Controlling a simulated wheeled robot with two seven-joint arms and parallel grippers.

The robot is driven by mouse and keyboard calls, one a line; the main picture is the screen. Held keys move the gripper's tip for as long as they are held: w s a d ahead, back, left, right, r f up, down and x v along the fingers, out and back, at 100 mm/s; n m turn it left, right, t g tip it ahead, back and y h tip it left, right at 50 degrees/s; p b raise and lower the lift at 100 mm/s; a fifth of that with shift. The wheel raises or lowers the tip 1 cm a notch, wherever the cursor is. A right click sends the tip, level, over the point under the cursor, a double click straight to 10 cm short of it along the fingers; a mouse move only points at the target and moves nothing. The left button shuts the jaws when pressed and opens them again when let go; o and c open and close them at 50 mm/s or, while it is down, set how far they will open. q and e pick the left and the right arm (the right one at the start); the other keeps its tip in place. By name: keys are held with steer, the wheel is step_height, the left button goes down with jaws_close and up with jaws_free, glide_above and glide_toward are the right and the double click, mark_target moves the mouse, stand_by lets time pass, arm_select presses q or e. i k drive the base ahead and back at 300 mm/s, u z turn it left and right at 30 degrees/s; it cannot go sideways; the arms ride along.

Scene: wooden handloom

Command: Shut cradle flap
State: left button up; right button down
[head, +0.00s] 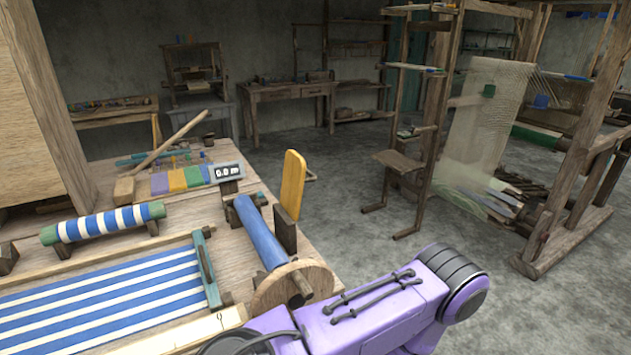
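A yellow flap (292,183) stands upright at the right edge of the wooden workbench (235,270), beside a blue cloth roll (260,233). The roll lies in a wooden cradle, with a dark post (285,230) below the flap and a round wooden disc (293,287) at the roll's near end. The flap is tipped up and not lying over the roll. One of my purple arms crosses the bottom of the view, in front of the disc. Neither gripper shows; both are outside the picture.
A small display (227,171) reading 0.0 m stands behind the roll. A blue-striped cloth (110,305) and a blue-and-white roll (110,222) lie to the left. A wooden mallet (125,189) lies behind. The floor right of the bench is open up to a loom (560,200).

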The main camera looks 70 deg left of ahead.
mark_target(294, 171)
steer(key=z, duration=0.05)
steer(key=i, duration=1.9)
steer(key=u, duration=3.8)
steer(key=k, duration=0.65)
steer(key=z, duration=1.25)
steer(key=i, duration=0.7)
steer(key=u, duration=1.9)
